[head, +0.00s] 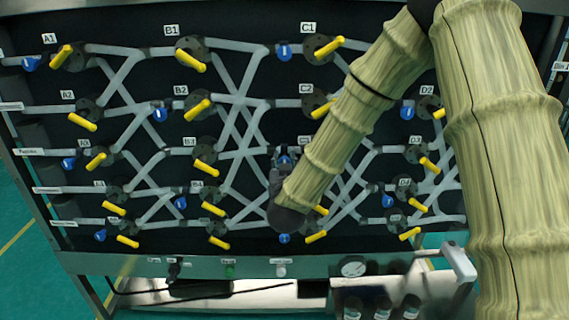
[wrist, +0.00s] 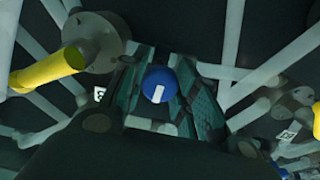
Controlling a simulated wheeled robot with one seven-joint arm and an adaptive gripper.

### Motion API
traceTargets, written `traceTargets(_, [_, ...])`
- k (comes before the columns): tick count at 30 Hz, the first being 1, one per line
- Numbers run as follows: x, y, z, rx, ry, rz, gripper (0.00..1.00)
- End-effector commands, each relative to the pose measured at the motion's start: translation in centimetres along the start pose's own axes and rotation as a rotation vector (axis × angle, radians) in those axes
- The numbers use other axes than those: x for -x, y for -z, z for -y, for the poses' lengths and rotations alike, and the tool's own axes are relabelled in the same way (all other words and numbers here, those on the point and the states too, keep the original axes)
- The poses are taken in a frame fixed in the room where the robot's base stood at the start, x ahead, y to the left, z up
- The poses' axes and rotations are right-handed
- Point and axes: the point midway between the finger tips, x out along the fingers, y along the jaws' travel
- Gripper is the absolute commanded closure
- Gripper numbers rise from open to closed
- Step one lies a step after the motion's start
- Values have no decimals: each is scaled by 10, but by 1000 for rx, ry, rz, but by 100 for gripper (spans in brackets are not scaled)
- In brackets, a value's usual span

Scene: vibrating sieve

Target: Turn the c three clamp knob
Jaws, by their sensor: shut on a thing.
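A blue clamp knob (wrist: 158,84) with a white mark on its face sits between the fingers of my gripper (wrist: 160,97) in the wrist view. The gripper is shut on it, with a teal-patterned finger on each side. In the head view my gripper (head: 283,163) is at the black panel beside the partly covered label of the third row in column C (head: 304,140). Only a little blue shows there between the fingers. My arm hides much of the valve area around this label.
A yellow valve handle (wrist: 48,72) on a grey flange stands close to the gripper's left in the wrist view. Grey pipes cross the black panel (head: 140,75), with several other yellow handles and blue knobs. A metal rail (head: 130,264) with a gauge (head: 353,267) runs below.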

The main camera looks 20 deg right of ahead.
Motion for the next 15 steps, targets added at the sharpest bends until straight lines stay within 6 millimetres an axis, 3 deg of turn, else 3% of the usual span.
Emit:
traceTargets(8, [0,-2,0,-43,0,0,94])
traceTargets(15, [0,-4,0,-187,-1,-1,94])
